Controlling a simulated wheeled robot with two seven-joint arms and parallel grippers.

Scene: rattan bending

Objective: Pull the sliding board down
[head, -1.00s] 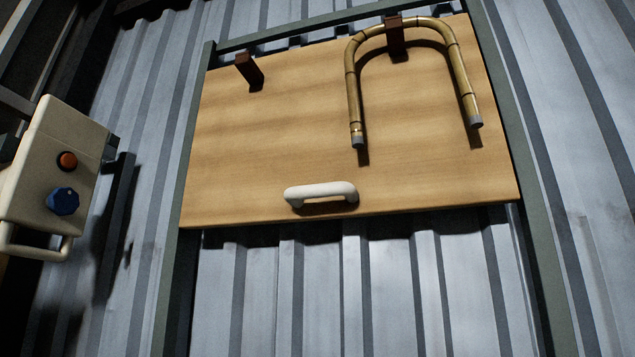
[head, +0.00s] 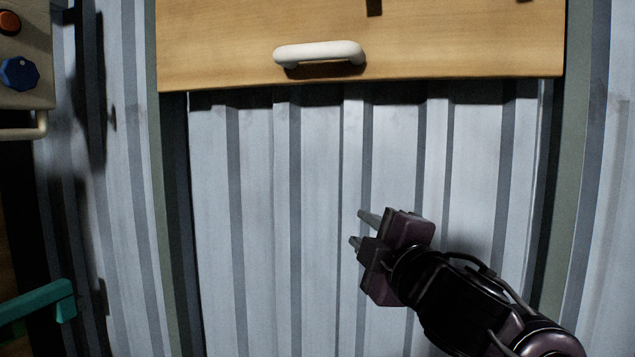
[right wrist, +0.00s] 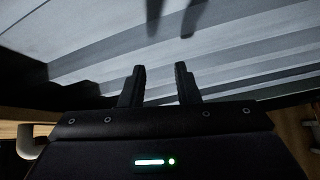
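The sliding board (head: 430,45) is a light wooden panel at the top of the head view, set between two green-grey rails. Its white handle (head: 320,52) is near the board's lower edge. My right gripper (head: 362,230) is below the board, in front of the corrugated metal wall, apart from the handle. In the right wrist view the two fingers (right wrist: 160,85) stand apart with nothing between them. A pale handle shape (right wrist: 30,140) shows at the left edge there. My left gripper is not in view.
A control box (head: 25,60) with an orange button and a blue knob (head: 18,73) is at the upper left. A teal bar (head: 40,302) is at the lower left. The rails (head: 573,180) flank the board.

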